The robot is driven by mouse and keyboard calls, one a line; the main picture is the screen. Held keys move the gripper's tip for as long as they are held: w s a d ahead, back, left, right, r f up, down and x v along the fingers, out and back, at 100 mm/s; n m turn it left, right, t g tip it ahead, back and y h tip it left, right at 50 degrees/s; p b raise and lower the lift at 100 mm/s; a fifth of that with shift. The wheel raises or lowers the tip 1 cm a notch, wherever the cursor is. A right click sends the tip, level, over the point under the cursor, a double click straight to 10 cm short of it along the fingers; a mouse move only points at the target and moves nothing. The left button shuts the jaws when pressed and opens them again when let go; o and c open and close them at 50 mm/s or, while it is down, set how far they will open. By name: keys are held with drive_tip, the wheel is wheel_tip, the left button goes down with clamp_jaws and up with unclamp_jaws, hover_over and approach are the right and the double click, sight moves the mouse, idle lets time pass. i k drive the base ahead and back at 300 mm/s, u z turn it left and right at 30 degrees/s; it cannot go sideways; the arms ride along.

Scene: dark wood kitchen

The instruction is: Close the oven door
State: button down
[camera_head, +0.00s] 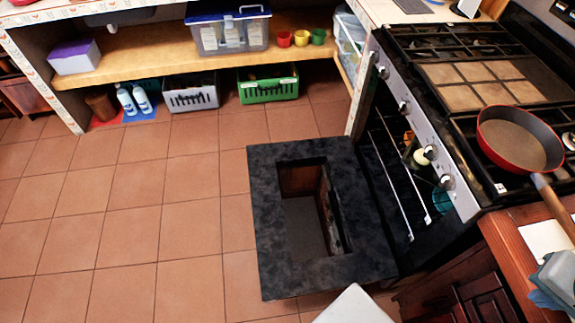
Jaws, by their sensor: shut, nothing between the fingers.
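The oven door (277,250) is open, folded down and out from the front of the stove (440,150). It is a dark, mottled slab with a rectangular window (308,225) in its middle. The oven cavity behind it is exposed, with metal racks (397,180) inside. A pale bottle or jar and a teal cup (441,200) show in or behind the oven opening. A white part at the bottom edge, just below the door, seems to be mine. No fingers show, so my gripper is not in view.
A red pan (515,140) sits on the stove top, its handle reaching over the wooden counter (515,260) at right. A shelf unit with bins, including a green basket (268,86), stands at the back. The tiled floor (130,220) left of the door is clear.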

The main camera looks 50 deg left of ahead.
sight(319, 229)
drive_tip(key=z, duration=1.85)
drive_tip(key=k, duration=1.95)
drive_tip(key=u, duration=2.6)
